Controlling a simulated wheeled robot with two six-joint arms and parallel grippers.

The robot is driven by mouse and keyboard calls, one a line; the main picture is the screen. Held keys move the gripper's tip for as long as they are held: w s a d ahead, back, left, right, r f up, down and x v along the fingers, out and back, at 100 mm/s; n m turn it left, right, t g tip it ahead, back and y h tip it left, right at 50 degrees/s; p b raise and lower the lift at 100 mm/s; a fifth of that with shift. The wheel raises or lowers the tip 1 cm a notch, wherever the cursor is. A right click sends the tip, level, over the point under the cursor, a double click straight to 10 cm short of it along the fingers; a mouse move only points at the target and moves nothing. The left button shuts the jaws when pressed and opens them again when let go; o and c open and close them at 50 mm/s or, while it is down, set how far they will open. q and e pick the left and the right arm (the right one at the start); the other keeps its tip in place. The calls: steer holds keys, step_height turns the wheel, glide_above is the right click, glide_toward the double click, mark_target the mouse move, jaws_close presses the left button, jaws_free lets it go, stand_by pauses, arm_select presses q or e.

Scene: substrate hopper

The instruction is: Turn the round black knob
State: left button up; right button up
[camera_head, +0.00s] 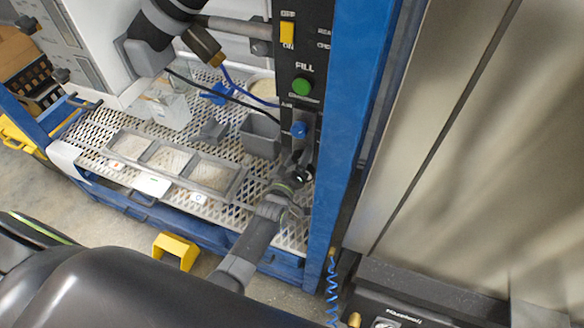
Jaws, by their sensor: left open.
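The round black knob (304,175) is low on the black control panel (309,62), close to the blue post. Only part of it shows, as my gripper covers the rest. My left gripper (299,168) is open, with its fingers at the knob. I cannot tell whether the fingers touch it. My right gripper is not in view.
Above the knob are a blue knob (299,130), a green button (302,86) under FILL and a yellow switch (287,32). A grey bin (260,136) and a three-part tray (238,187) are left on the mesh deck. The blue post (352,120) is right.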

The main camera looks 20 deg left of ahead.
arm_select(q)
steer(key=s+p, duration=0.3)
steer(key=s, duration=1.4)
steer(key=shift+s+a, duration=0.15)
steer(key=shift+a, duration=0.15)
steer(key=s+a+f+m+g, duration=0.25)
steer(key=s+f, duration=0.25)
steer(key=f, duration=0.3)
steer(key=s+a+f+m+g+y, duration=0.1)
steer(key=s+f+g, duration=0.3)
steer(key=f, duration=0.4)
steer(key=s+a+f+m+g, duration=0.1)
steer(key=s+a+f+g, duration=0.15)
steer(key=s+f, duration=0.4)
steer(key=s+a+f+m+g, duration=0.2)
steer(key=s+a+f+g, duration=0.1)
steer(key=s, duration=0.6)
steer(key=s+a+f+m+g, duration=0.2)
steer(key=s+a+f+g, duration=0.1)
steer(key=s+f, duration=0.5)
steer(key=shift+s+a+f+g+y, duration=0.3)
steer(key=shift+s+g, duration=0.45)
steer(key=shift+g, duration=0.15)
steer(key=shift+w, duration=0.1)
